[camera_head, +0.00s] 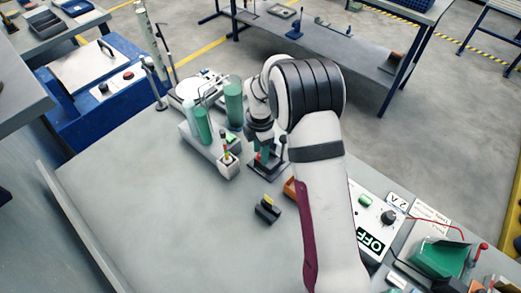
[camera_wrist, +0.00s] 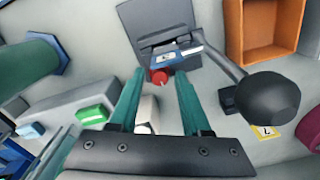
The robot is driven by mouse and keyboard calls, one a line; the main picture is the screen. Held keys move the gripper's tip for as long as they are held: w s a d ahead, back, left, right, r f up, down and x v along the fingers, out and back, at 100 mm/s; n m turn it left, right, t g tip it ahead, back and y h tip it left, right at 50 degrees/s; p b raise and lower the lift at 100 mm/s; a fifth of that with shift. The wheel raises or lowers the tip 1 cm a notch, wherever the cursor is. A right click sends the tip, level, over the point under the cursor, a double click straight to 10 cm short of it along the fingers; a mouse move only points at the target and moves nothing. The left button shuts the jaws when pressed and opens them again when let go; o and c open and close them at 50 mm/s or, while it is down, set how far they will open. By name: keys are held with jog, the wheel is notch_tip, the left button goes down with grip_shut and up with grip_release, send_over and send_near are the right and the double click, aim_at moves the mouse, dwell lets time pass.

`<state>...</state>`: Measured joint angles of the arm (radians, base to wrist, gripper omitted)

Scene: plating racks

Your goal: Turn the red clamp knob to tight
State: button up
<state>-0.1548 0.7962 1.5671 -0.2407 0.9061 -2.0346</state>
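The red clamp knob (camera_wrist: 160,78) shows in the wrist view, in front of a dark grey fixture (camera_wrist: 155,22) with a blue-and-white label strip. My gripper (camera_wrist: 160,76) has two teal fingers that stand apart, one on each side of the knob. A gap seems to show on both sides, and nothing is gripped. In the head view my gripper (camera_head: 265,157) points down over the fixture's dark base (camera_head: 266,171), and I cannot make out the knob clearly there. The mark showing how tight the knob is cannot be read.
A lever with a black ball (camera_wrist: 268,98) stands close right of my fingers. An orange bin (camera_wrist: 264,28) lies beyond it. A rack with green cylinders (camera_head: 234,102) stands left of my gripper. The bench front left is clear.

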grip_shut()
jog(key=shift+m, duration=2.9)
jog(key=shift+o, duration=1.1)
grip_release()
